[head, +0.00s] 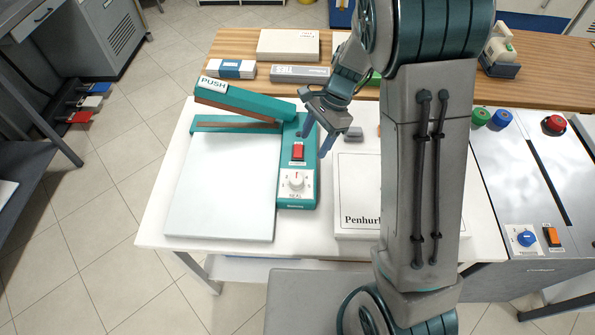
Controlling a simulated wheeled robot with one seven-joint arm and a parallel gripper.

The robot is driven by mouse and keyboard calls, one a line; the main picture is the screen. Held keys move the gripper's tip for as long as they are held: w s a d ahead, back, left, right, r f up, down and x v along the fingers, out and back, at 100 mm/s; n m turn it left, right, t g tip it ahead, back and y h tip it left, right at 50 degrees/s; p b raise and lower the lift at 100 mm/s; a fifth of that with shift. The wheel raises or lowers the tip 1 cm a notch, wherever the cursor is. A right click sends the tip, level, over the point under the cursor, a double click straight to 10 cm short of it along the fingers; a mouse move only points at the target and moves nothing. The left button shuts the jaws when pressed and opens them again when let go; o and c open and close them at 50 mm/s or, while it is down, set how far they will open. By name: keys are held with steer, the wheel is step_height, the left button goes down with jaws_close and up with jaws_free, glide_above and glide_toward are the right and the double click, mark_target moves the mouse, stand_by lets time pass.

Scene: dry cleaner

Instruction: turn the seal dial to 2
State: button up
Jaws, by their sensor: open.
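The seal dial (297,182) is a white knob on a white plate at the front of the teal sealer (298,203). A short red mark shows near its top; the numbers are too small to read. A red rocker switch (298,151) sits just behind the dial. The sealer's teal arm marked PUSH (238,101) is raised at its left end. My gripper (318,148) is open and empty, above the right side of the sealer near the red switch, behind and to the right of the dial. It appears apart from the dial.
A white box marked Penhurst or similar (357,190) lies right of the sealer, partly behind my arm. A white board (222,200) lies at the left. Boxes (288,45) stand on the wooden counter behind. A grey machine (520,180) with a blue knob (526,238) stands at the right.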

mark_target(297, 178)
steer(key=p+x, duration=0.1)
steer(key=x, duration=1.2)
steer(key=shift+f, duration=0.15)
steer(key=shift+c, duration=0.3)
steer(key=c, duration=0.9)
